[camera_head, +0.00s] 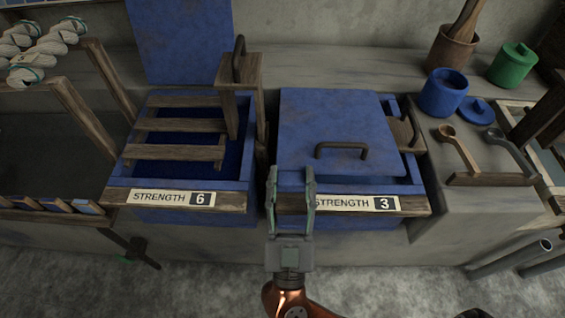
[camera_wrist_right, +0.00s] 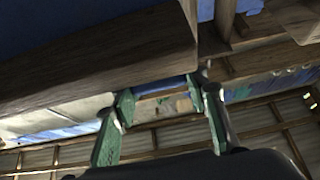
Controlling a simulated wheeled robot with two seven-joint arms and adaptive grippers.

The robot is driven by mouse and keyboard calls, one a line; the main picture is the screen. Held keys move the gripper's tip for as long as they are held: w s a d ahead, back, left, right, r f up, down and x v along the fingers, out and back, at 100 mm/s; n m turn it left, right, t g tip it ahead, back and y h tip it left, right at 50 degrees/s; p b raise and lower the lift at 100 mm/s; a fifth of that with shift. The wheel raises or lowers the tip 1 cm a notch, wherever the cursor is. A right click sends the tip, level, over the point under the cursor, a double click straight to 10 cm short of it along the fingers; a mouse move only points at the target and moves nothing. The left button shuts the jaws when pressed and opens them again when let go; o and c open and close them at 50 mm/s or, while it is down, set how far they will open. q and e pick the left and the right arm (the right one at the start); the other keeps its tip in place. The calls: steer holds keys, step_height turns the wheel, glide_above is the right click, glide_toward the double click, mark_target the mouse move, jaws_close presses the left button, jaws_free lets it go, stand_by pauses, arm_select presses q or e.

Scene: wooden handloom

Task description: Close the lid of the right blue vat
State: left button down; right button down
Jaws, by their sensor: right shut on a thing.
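The right blue vat (camera_head: 413,170) carries the "STRENGTH 3" label on its wooden front board (camera_head: 420,206). Its blue lid (camera_head: 325,118) lies over most of the opening, with a dark handle (camera_head: 341,149) near its front edge. A gap shows along the vat's right side. My right gripper (camera_head: 292,178) is at the lid's front left corner, in front of the board's left end and away from the handle. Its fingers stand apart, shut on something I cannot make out. The right wrist view shows its fingers (camera_wrist_right: 162,100) by a wooden beam (camera_wrist_right: 110,60). My left gripper is out of view.
The left blue vat (camera_head: 240,186), labelled "STRENGTH 6", stands open with wooden slats (camera_head: 180,125) across it. On the right ledge are a blue pot (camera_head: 441,97), its small lid (camera_head: 476,110), a green jar (camera_head: 512,66) and ladles (camera_head: 459,148). Pipes (camera_head: 520,255) stick out at lower right.

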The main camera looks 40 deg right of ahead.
steer(key=shift+f, duration=0.75)
steer(key=c, duration=1.1)
jaws_free()
steer(key=shift+c, duration=0.2)
steer(key=v, duration=1.2)
steer(key=shift+s+r, duration=0.1)
